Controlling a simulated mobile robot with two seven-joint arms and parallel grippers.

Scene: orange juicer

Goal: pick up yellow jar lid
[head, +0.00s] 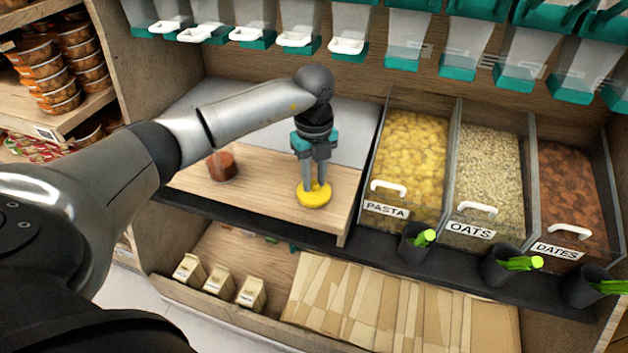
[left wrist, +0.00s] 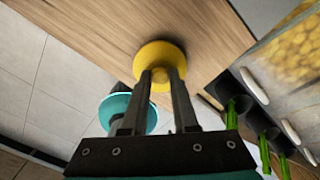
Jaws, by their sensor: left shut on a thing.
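The yellow jar lid (head: 316,201) is a round disc with a raised middle, at the right part of the wooden board. My left gripper (head: 314,184) points down over it and is shut on its raised middle. In the left wrist view, the two fingers (left wrist: 160,80) close on the knob of the lid (left wrist: 158,52), and the disc spreads out beyond them. I cannot tell whether the lid touches the board or hangs slightly above it. My right gripper is not in view.
The wooden board (head: 256,206) also carries a small clear jar with reddish-brown contents (head: 222,167). Bins of pasta (head: 410,150), oats (head: 488,165) and dates (head: 568,185) stand to the right. Dispensers (head: 350,35) hang above. A round teal thing (left wrist: 118,105) is partly hidden behind the fingers.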

